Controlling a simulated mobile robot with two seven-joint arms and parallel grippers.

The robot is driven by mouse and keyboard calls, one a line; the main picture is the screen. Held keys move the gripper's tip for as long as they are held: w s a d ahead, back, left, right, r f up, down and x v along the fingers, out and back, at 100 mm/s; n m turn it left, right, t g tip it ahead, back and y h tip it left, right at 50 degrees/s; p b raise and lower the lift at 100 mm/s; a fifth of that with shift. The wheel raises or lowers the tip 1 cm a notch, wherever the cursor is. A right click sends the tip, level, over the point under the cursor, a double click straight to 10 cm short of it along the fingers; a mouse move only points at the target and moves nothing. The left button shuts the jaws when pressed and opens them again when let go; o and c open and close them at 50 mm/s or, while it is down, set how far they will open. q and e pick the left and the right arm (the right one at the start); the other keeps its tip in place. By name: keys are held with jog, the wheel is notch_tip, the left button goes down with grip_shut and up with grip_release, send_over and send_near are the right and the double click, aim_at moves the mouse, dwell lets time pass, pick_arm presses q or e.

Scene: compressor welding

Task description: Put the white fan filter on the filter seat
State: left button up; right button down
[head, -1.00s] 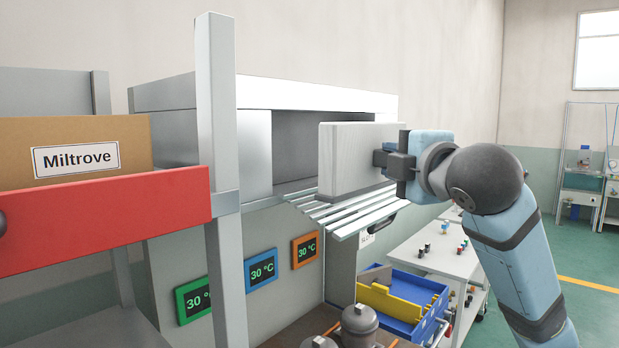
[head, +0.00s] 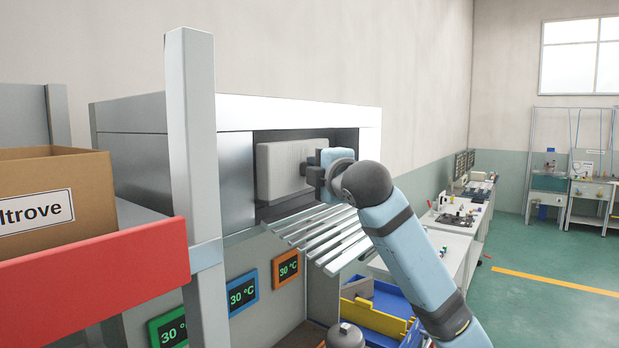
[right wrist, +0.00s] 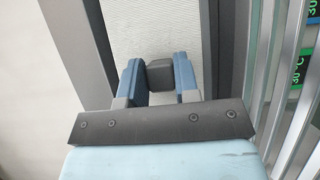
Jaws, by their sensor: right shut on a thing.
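The white fan filter (head: 283,172) is a pale upright slab with a darker rim. My right gripper (head: 314,172) is shut on the dark block on the filter's face. The filter is inside the mouth of the recessed opening (head: 345,141) in the grey machine housing, which I take as the filter seat. In the right wrist view both fingers close on the dark block (right wrist: 160,74), with the pale filter face (right wrist: 150,25) behind it. Whether the filter touches the back of the opening is hidden. My left gripper is not in view.
A slatted metal flap (head: 322,236) juts out below the opening. A grey post (head: 192,140) and a red-fronted shelf with a cardboard box (head: 60,195) stand at left. A blue and yellow bin (head: 378,312) lies below. The floor at right is clear.

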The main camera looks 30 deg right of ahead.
jog(key=w, duration=0.3)
jog(key=shift+d+r, duration=0.15)
jog(key=shift+w+p, duration=0.25)
jog(key=shift+p, duration=0.05)
jog(key=shift+w+f, duration=0.1)
jog(key=shift+f, duration=0.25)
notch_tip(320, 180, down, 2)
jog(key=shift+f+p, duration=0.1)
jog(key=shift+p, duration=0.4)
jog(key=shift+f, duration=0.25)
jog(key=shift+d+f, duration=0.1)
jog(key=shift+f, duration=0.15)
